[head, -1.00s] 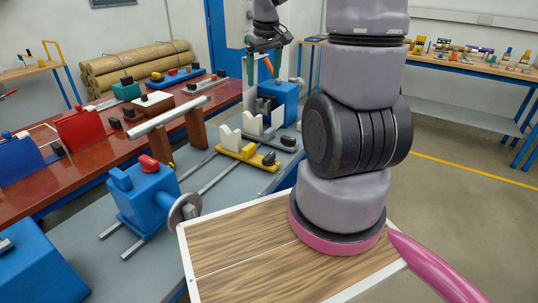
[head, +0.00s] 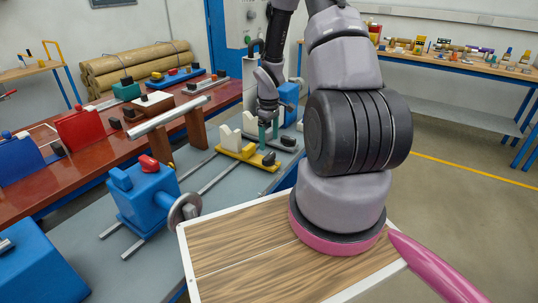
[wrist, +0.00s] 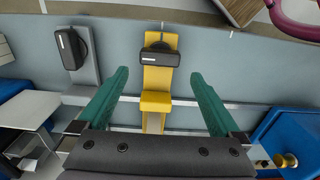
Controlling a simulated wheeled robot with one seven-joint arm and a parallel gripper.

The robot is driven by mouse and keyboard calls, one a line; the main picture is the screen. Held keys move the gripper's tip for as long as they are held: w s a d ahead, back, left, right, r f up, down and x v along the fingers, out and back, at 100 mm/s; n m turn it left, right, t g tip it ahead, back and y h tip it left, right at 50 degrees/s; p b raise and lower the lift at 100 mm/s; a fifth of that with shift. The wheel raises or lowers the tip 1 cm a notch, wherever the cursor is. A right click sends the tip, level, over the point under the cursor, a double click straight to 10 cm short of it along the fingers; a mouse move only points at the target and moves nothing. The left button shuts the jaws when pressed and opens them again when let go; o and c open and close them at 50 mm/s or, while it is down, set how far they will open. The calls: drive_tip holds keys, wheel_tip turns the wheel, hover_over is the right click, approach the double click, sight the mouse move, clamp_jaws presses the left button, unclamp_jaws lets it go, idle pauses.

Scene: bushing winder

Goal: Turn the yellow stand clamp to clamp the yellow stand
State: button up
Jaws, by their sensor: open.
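The yellow stand (head: 245,153) sits across the rails of the grey bench, with a white notched block (head: 231,141) on it. Its black clamp (head: 268,159) is on the end nearer the bench edge. In the wrist view the yellow stand (wrist: 155,100) runs up the middle, and the black clamp (wrist: 160,57) lies crosswise on it, just past and between the fingertips. My gripper (wrist: 160,73) is open and empty, its teal fingers apart on either side of the stand. In the head view my gripper (head: 266,130) is above and behind the stand. Its height above the clamp is unclear.
A grey stand with a similar black clamp (wrist: 70,47) is beside the yellow one; it also shows in the head view (head: 289,141). A blue unit (head: 290,95) stands behind. A blue headstock (head: 145,195) with a disc is in front. A red table (head: 95,150) is at left.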

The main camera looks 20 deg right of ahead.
sight(269, 155)
wheel_tip(269, 155, down, 7)
drive_tip(key=shift+f, duration=0.15)
drive_tip(key=c, duration=1.1)
drive_tip(key=shift+m, duration=0.4)
drive_tip(key=m, duration=1.2)
drive_tip(key=shift+m, duration=0.4)
